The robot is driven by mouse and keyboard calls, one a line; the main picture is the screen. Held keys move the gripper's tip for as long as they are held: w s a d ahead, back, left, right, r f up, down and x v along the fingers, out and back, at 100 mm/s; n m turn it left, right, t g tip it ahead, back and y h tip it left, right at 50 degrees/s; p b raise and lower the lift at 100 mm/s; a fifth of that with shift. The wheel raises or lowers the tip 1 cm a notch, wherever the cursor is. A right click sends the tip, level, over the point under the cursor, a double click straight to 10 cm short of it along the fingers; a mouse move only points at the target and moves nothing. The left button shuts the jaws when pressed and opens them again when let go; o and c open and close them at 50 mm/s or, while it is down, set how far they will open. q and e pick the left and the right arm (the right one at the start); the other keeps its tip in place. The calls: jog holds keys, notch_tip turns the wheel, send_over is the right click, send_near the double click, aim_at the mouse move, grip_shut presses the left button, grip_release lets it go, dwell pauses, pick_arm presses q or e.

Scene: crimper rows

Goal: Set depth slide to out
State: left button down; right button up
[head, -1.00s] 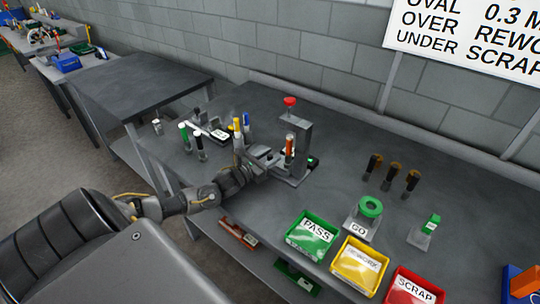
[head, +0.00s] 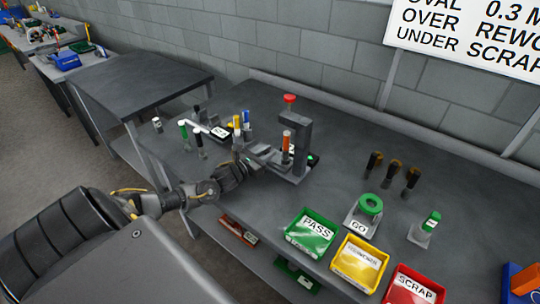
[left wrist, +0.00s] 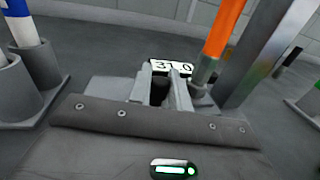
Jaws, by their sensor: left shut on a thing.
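The crimper press (head: 300,140) stands on the bench, with a red knob (head: 289,99) on top and an orange-topped tube (head: 286,139) upright at its front left. My left gripper (head: 261,158) is low at the left side of the press. In the left wrist view its two fingers (left wrist: 166,85) are close together around a small dark part, which I take for the depth slide; the fingers hide most of it. A white number display (left wrist: 172,67) is just behind the fingers, partly covered. The orange tube (left wrist: 222,35) is right of them. My right gripper is not in view.
Tubes with green, white, blue and yellow tops (head: 238,122) stand left of the press. A green PASS bin (head: 311,231), yellow bin (head: 358,264) and red SCRAP bin (head: 412,290) line the front edge. A green ring gauge (head: 370,204) is to the right.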

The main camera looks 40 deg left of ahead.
pick_arm(q)
jog(key=a+b, duration=0.3)
jog(key=a, duration=0.4)
jog(key=shift+s+f, duration=0.1)
jog(key=shift+f, duration=0.05)
jog(key=shift+a+r, duration=0.2)
jog(key=shift+a, duration=0.2)
jog(key=c, duration=1.4)
grip_release()
jog(key=shift+a, duration=0.15)
jog(key=shift+o, duration=0.2)
jog(key=shift+s, duration=0.1)
